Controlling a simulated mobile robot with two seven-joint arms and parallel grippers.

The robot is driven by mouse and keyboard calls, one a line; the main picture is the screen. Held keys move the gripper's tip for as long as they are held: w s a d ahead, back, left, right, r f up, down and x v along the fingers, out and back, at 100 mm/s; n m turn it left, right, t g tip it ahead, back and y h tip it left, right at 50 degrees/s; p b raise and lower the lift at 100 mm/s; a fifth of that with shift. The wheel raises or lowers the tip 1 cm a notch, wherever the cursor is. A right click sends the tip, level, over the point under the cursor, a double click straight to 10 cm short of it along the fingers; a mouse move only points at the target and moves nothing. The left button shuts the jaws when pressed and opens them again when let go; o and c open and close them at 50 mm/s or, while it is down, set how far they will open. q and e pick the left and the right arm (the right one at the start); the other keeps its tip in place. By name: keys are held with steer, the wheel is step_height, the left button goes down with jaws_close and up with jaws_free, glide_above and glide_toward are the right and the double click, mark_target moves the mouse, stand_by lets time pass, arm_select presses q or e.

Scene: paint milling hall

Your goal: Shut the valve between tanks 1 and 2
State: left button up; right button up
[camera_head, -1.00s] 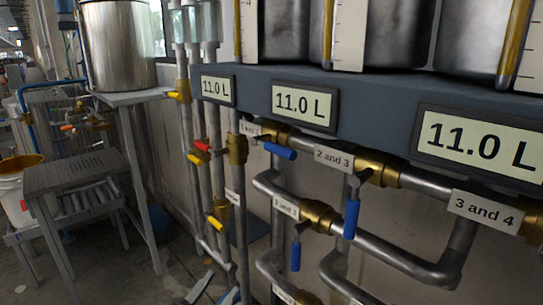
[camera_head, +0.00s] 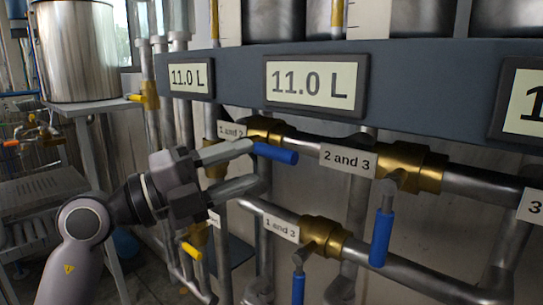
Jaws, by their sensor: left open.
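The valve labelled "1 and 2" (camera_head: 231,130) has a brass body (camera_head: 268,127) on the upper pipe, under the tank shelf. Its blue lever (camera_head: 276,154) points right, roughly along the pipe and slightly downward. My left gripper (camera_head: 257,167) is open, coming in from the left, with its fingers pointing right. The upper fingertip is close to the left end of the blue lever, and the lower fingertip is below it; I cannot tell whether either touches. Nothing is held. My right gripper is not in view.
To the right, the "2 and 3" valve (camera_head: 407,166) has a blue lever (camera_head: 381,237) hanging down. Below, the "1 and 3" valve (camera_head: 325,235) also has its lever down. Displays reading 11.0 L (camera_head: 313,84) line the shelf (camera_head: 400,68). A yellow lever (camera_head: 192,250) is below my gripper.

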mark_target(271, 157)
arm_select(q)
steer(key=x, duration=0.6)
steer(key=shift+d+p, duration=0.25)
steer(key=shift+p, duration=0.05)
jaws_close()
